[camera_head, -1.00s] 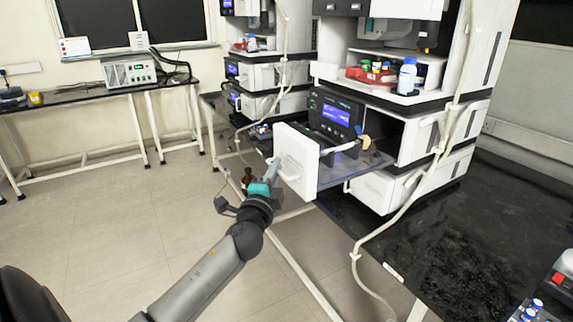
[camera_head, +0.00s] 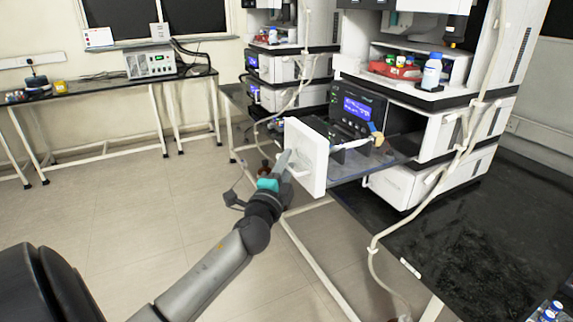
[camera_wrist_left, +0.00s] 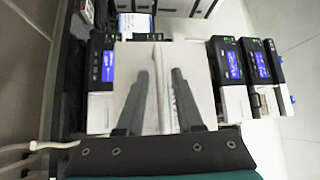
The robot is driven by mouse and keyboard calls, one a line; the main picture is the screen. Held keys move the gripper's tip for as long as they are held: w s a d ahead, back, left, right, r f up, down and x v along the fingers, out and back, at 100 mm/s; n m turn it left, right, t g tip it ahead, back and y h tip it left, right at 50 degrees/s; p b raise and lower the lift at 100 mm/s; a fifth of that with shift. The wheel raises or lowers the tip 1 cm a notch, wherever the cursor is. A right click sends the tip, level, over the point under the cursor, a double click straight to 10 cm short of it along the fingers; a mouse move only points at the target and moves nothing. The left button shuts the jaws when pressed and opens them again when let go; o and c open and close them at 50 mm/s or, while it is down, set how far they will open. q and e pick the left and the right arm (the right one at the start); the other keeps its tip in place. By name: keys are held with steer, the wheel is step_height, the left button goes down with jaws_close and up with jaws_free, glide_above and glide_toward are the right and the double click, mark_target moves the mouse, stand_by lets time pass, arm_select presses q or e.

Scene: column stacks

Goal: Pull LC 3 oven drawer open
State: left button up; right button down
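The oven drawer has a white front panel (camera_head: 311,160), which stands well out from its instrument, with a dark, see-through tray (camera_head: 352,172) behind it. A small part with a blue and yellow end (camera_head: 376,134) shows above the tray. My left gripper (camera_head: 283,163) is at the outer face of the panel. In the left wrist view, its two dark fingers (camera_wrist_left: 160,78) lie on either side of a pale upright handle (camera_wrist_left: 166,105) on the panel and look closed on it. Any label naming LC 3 is unreadable. My right gripper is not in view.
The instrument with a blue display (camera_head: 357,108) stands in a stack on the black bench (camera_head: 470,235). A pale tube (camera_head: 415,200) hangs in front of the stack. A brown bottle (camera_head: 264,166) shows partly beyond my gripper. The floor (camera_head: 130,220) to the left is clear.

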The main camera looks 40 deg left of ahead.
arm_select(q)
steer(key=shift+s, duration=0.1)
steer(key=b+v, duration=0.1)
steer(key=v, duration=1.4)
stand_by(0.4)
steer(key=s+d+f+n+g+h, duration=0.2)
steer(key=d+f+g, duration=0.1)
steer(key=f, duration=0.9)
steer(key=s+d+f+n+g+h, duration=0.1)
steer(key=s+d+f+g, duration=0.15)
steer(key=f, duration=1.05)
steer(key=s+d+f+n+g+h, duration=0.1)
steer(key=d+f+n+g+h, duration=0.15)
steer(key=f, duration=0.95)
steer(key=s+d+f+n+g, duration=0.1)
steer(key=s+d+f+g, duration=0.1)
steer(key=s+f, duration=0.4)
steer(key=s+d+f+n+g+h, duration=0.1)
steer(key=s+d+f+g, duration=0.2)
steer(key=s+f, duration=0.3)
steer(key=s+d+f+n+g+h, duration=0.1)
steer(key=s+f, duration=0.5)
steer(key=s, duration=0.7)
steer(key=shift+s+d+f+n+g, duration=0.15)
steer(key=shift+d+n+g, duration=0.15)
steer(key=shift+d+g, duration=0.3)
steer(key=shift+s+d+f+n+g, duration=0.15)
steer(key=shift+d+n+g, duration=0.2)
steer(key=shift+g, duration=0.45)
